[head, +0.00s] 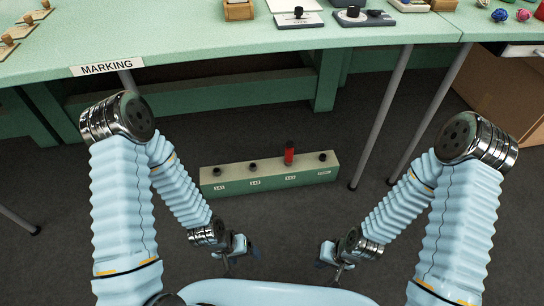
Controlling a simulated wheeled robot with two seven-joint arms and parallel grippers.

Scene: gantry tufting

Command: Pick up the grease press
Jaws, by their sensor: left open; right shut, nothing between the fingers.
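A red cylinder (289,153) stands upright in a long green rack (248,179) on the floor between my arms. It is the only tool-like thing in the rack; I cannot tell for sure that it is the grease press. My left gripper (240,254) is low in front of the rack, open and empty. My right gripper (331,262) is low to the right of it, shut with nothing in it. Both are apart from the red cylinder and the rack.
The rack has several dark round holders and small white labels. A green table (180,40) with a MARKING sign (107,68) runs behind it, carrying blocks and small devices. Thin table legs (381,120) stand right of the rack. A brown box (505,95) is at far right.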

